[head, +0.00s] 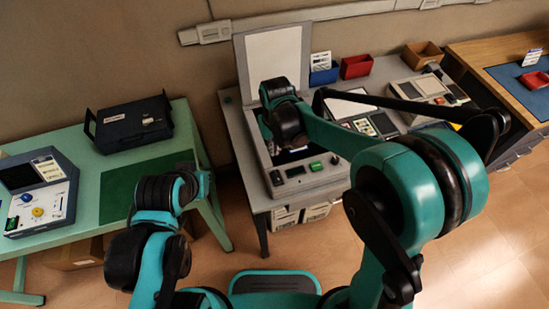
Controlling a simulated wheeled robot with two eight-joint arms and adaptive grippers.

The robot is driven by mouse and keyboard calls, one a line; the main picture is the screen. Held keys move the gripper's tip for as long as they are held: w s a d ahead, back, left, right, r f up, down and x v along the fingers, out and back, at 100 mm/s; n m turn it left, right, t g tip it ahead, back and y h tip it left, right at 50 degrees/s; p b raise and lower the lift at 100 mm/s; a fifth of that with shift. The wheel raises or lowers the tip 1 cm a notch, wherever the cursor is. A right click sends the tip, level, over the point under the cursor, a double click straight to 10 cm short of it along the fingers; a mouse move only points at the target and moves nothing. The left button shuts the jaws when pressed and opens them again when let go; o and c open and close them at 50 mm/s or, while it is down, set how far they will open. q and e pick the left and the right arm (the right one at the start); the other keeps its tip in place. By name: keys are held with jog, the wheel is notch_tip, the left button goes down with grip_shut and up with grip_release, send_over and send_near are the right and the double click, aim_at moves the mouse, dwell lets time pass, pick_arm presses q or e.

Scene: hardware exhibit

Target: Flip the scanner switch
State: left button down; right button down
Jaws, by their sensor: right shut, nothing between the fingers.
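The scanner (332,174) stands on the grey desk, with its white-lined lid (275,58) raised upright at the back. My right arm reaches across from the right over the scanner. My right gripper (290,138) is shut and empty above the scanner bed, behind the front panel, partly hidden by its own arm. My left arm is bent at the lower left; its gripper does not show.
A green table (95,175) at left holds a black case (132,124) and a device with knobs (42,195). White boxes sit under the desk.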

aim_at(277, 176)
jog(key=r, duration=0.3)
jog(key=shift+w+p, duration=0.3)
jog(key=c, duration=2.1)
grip_release()
jog(key=shift+a+r, duration=0.1)
jog(key=shift+r, duration=0.25)
jog(key=o, duration=0.5)
jog(key=shift+f, duration=0.15)
jog(key=o, duration=0.3)
jog(key=shift+g, duration=0.4)
jog(key=s+f+b, duration=0.1)
jog(key=f, duration=0.1)
jog(key=s+f+b, duration=0.1)
jog(key=f+b, duration=0.1)
jog(key=s+d+f+b, duration=0.1)
jog(key=f+b, duration=0.1)
jog(key=shift+s+d+f, duration=0.1)
jog(key=shift+s+f, duration=0.05)
jog(key=shift+f, duration=0.25)
notch_tip(277, 176, down, 7)
jog(key=shift+r+b, duration=0.1)
jog(key=shift+b, duration=1.1)
jog(key=shift+c, duration=0.2)
grip_shut()
